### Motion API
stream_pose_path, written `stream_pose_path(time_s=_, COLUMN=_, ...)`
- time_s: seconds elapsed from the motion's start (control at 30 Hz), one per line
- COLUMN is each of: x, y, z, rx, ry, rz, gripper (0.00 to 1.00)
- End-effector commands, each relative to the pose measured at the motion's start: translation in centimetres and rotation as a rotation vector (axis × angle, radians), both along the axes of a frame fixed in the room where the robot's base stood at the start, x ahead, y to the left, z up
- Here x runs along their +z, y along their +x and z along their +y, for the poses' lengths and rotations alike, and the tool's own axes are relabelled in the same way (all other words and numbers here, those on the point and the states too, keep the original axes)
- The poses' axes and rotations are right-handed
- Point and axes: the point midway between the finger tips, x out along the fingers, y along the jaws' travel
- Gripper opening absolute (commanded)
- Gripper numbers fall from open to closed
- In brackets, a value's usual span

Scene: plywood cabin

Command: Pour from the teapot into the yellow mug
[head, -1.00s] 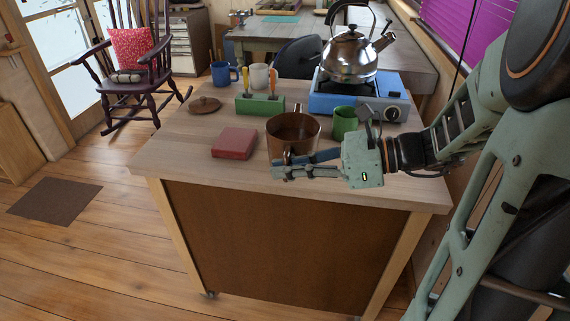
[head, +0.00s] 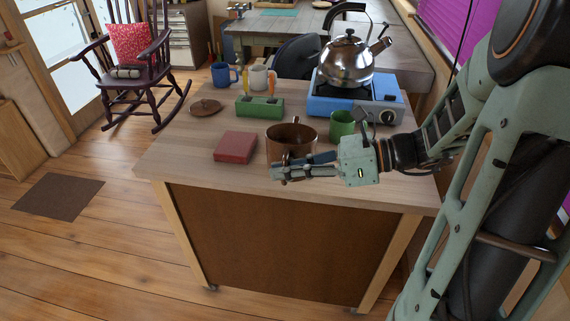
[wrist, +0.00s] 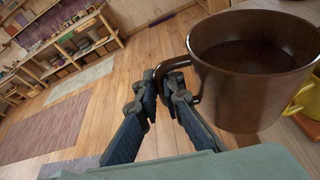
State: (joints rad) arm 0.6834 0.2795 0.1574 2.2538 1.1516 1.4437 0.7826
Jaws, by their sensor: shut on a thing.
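In the wrist view the fingers of my gripper (wrist: 163,82) pinch the handle, and the teapot (wrist: 240,85) fills the upper right, dark inside. The yellow mug (wrist: 304,99) shows only in part, behind the teapot at the right edge of the wrist view. I cannot make it out in the head view.
A red block (head: 235,147) lies left of the teapot, a green mug (head: 342,124) right of it. Behind are a green holder (head: 258,107), a brown lid (head: 205,107), a blue mug (head: 222,75), a white mug (head: 259,78), and a steel kettle (head: 347,62) on a blue stove (head: 350,104).

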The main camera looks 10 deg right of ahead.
Motion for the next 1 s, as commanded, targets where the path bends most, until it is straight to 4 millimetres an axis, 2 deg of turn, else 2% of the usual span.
stream_pose_path(time_s=0.1, x=0.77, y=0.05, z=0.04, rx=0.001, ry=0.009, rz=0.019, gripper=0.00)
stream_pose_path(time_s=0.53, x=0.79, y=0.24, z=-0.04, rx=0.002, ry=0.043, rz=0.126, gripper=0.00)
stream_pose_path(time_s=1.0, x=0.32, y=0.05, z=-0.01, rx=0.000, ry=0.012, rz=0.027, gripper=0.00)
